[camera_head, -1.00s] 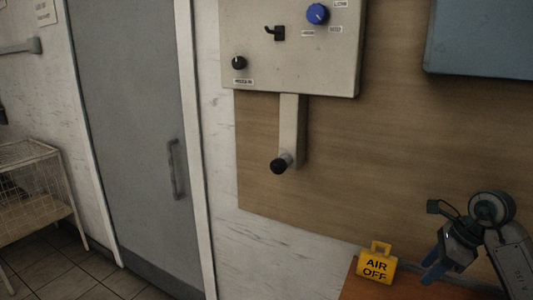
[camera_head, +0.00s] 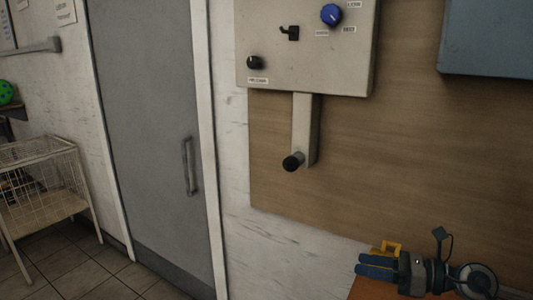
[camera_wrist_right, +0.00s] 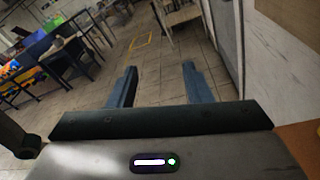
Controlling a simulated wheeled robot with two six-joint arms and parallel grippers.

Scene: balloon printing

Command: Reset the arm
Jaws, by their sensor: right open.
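My right gripper (camera_head: 377,267) is at the lower right of the head view, its blue fingers pointing left above the orange-brown tabletop (camera_head: 368,290). In the right wrist view its two fingers (camera_wrist_right: 158,88) stand apart with nothing between them, and tiled floor shows beyond. The yellow tag (camera_head: 388,247) is mostly hidden behind the gripper in the head view; whether they touch cannot be told. My left gripper is in neither view.
A control panel (camera_head: 312,70) with a blue knob (camera_head: 330,15) and a lever with a black knob (camera_head: 293,161) is on the wall. A grey door (camera_head: 150,120) and a wire cart (camera_head: 50,190) are left. Chairs and tables (camera_wrist_right: 65,55) show in the wrist view.

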